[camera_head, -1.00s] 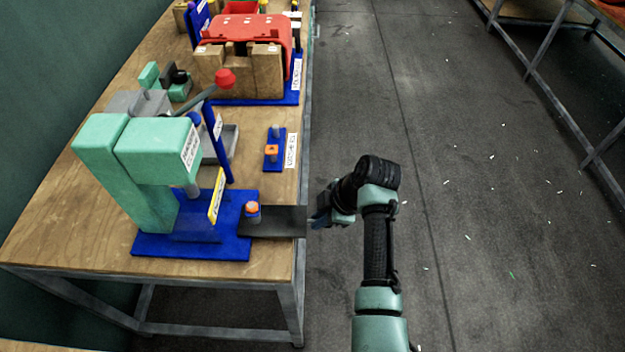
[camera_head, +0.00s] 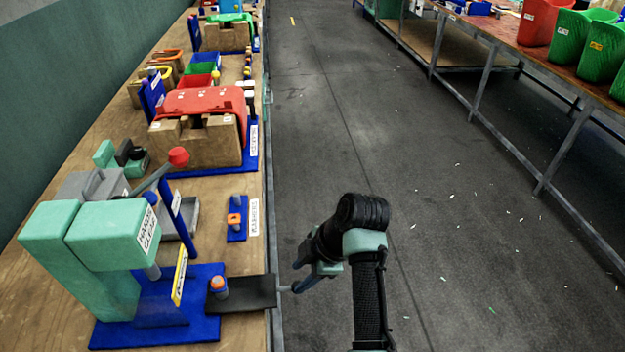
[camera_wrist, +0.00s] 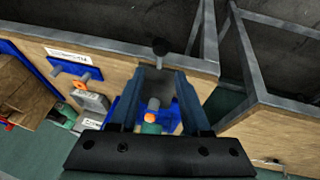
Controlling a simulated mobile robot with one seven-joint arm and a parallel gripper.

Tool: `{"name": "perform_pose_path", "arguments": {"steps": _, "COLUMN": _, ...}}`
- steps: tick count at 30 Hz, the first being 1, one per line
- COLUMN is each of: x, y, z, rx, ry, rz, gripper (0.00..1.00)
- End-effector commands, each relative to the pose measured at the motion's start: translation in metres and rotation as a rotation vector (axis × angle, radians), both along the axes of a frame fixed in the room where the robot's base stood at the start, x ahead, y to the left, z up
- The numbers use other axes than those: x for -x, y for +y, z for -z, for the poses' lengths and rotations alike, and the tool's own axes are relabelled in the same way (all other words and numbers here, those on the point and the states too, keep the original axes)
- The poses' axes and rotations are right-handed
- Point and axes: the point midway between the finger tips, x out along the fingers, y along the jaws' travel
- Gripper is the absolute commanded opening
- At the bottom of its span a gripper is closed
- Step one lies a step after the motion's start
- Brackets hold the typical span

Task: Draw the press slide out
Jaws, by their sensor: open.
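The press (camera_head: 110,240) is mint green on a blue base (camera_head: 150,330), at the lower left of the head view. Its dark slide (camera_head: 250,292) sticks out to the right, past the table edge, with an orange-topped piece (camera_head: 219,285) near its inner end. A thin grey rod (camera_head: 284,289) extends from the slide's outer end. My gripper (camera_head: 298,283) is beside that rod; contact cannot be told.
A red-knobbed lever (camera_head: 178,157) rises behind the press. A small blue stand (camera_head: 237,225) and a wooden fixture with a red cover (camera_head: 205,103) are farther along the table. Another bench stands at the right.

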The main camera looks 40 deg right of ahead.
Motion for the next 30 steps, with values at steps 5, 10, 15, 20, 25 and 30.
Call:
{"name": "perform_pose_path", "arguments": {"steps": 5, "x": 0.013, "y": -0.009, "z": -0.032, "rx": 0.003, "ry": -0.003, "rz": 0.002, "gripper": 0.47}}
{"name": "perform_pose_path", "arguments": {"steps": 10, "x": 0.020, "y": -0.013, "z": -0.049, "rx": 0.001, "ry": 0.000, "rz": 0.002, "gripper": 0.47}}
{"name": "perform_pose_path", "arguments": {"steps": 15, "x": 0.023, "y": -0.014, "z": -0.055, "rx": 0.000, "ry": 0.002, "rz": 0.002, "gripper": 0.47}}
{"name": "perform_pose_path", "arguments": {"steps": 20, "x": 0.023, "y": -0.014, "z": -0.055, "rx": 0.000, "ry": 0.002, "rz": 0.002, "gripper": 0.47}}
{"name": "perform_pose_path", "arguments": {"steps": 25, "x": 0.023, "y": -0.013, "z": -0.054, "rx": 0.000, "ry": 0.002, "rz": 0.001, "gripper": 0.47}}
{"name": "perform_pose_path", "arguments": {"steps": 30, "x": 0.022, "y": -0.013, "z": -0.055, "rx": 0.001, "ry": 0.000, "rz": 0.001, "gripper": 0.47}}
